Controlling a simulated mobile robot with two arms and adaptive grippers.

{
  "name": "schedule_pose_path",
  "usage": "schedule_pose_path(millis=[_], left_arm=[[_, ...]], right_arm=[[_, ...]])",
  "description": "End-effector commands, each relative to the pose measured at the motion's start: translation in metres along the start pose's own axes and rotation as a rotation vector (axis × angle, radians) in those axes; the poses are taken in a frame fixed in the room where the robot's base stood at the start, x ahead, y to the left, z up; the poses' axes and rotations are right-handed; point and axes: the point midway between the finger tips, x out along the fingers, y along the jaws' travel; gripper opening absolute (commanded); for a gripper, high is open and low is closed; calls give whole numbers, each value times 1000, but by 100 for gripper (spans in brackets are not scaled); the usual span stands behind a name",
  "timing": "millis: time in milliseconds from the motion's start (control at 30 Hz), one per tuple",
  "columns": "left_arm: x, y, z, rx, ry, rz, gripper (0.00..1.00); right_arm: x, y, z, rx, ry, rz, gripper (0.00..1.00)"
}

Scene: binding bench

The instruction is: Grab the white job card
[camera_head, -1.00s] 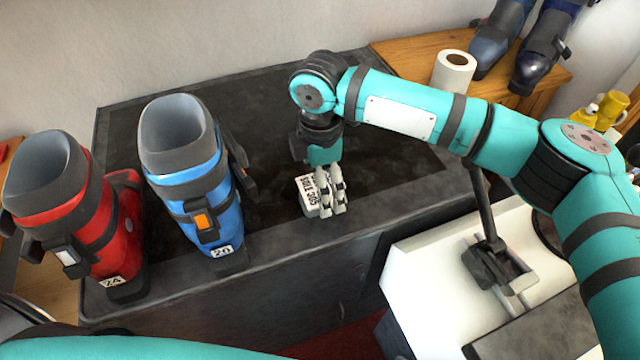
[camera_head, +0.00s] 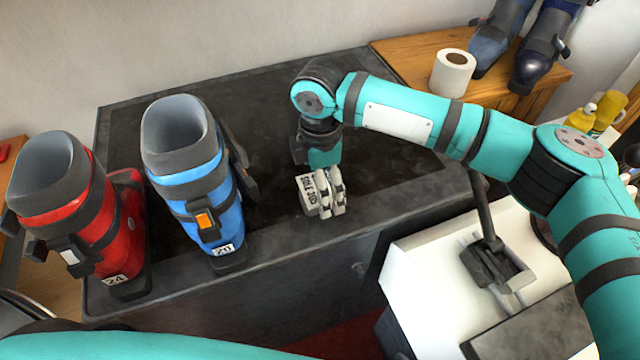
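A small white piece with black lettering (camera_head: 307,195), seemingly the job card, is on the dark bench mat near the front edge. My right gripper (camera_head: 329,195) points down at it from above. Its fingers overlap the card's right side and hide part of it. The two fingers are close together; I cannot tell whether they are closed on the card or just beside it. My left gripper is out of view; only a teal arm link shows at the bottom left.
A blue ski boot (camera_head: 190,185) tagged 20 and a red one (camera_head: 75,215) tagged 24 stand to the left. The dark mat (camera_head: 255,115) behind the gripper is clear. A paper roll (camera_head: 453,75) and dark boots (camera_head: 540,50) stand on a wooden surface at the back right.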

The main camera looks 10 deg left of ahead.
Motion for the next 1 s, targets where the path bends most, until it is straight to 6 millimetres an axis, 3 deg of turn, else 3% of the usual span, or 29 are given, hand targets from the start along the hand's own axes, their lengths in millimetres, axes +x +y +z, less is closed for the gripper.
schedule_pose_path(millis=[200, 533, 1000], left_arm=[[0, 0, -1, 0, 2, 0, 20], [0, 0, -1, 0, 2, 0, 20], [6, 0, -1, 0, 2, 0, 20]], right_arm=[[0, 0, 0, 0, 0, 0, 100], [0, 0, 0, 0, 0, 1, 58], [-1, 1, 0, 0, -2, 3, 58]])
